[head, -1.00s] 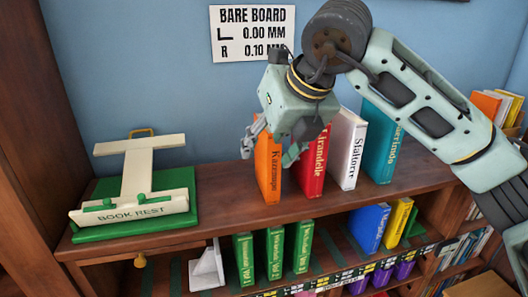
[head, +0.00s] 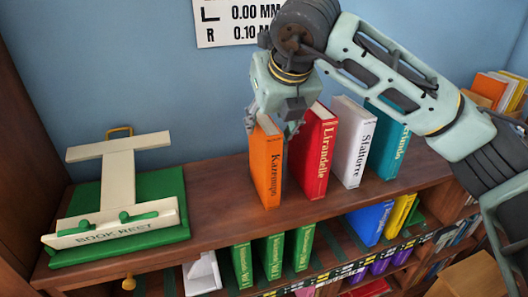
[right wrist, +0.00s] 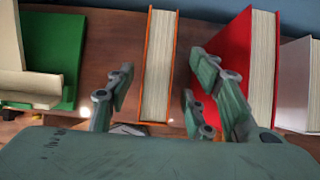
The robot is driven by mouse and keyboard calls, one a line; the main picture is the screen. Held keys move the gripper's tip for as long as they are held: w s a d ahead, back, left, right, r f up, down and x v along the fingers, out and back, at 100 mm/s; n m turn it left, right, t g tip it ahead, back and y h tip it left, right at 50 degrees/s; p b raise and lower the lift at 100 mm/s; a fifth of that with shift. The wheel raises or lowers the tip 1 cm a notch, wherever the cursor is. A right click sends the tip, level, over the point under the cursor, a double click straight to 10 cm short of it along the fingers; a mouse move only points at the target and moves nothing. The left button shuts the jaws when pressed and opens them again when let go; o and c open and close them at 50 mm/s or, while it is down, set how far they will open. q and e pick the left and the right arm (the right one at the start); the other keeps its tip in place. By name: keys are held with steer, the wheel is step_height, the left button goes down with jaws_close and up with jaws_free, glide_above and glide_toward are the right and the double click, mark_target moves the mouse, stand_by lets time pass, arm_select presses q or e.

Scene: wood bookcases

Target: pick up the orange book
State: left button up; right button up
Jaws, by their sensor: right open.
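The orange book (head: 266,168) stands upright on the top shelf, spine facing me, left of the red book (head: 315,155). My right gripper (head: 271,122) is open at the top of the orange book, with one finger on each side. In the right wrist view the orange book (right wrist: 158,65) lies between the two spread fingers of the right gripper (right wrist: 160,92), with gaps on both sides. The right finger is close to the red book (right wrist: 236,60). My left gripper is not in view.
A white book (head: 352,145) and a teal book (head: 389,150) stand right of the red one. A green and cream book rest (head: 170,195) is at the left, with bare shelf between. A blue wall is behind.

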steer(key=x, duration=0.1)
steer(key=p+x, duration=0.1)
steer(key=x, duration=0.1)
steer(key=shift+w+a+f+p, duration=0.15)
steer(key=shift+w+a+p, duration=0.15)
steer(key=shift+w+f, duration=0.1)
steer(key=shift+f, duration=0.05)
jaws_close()
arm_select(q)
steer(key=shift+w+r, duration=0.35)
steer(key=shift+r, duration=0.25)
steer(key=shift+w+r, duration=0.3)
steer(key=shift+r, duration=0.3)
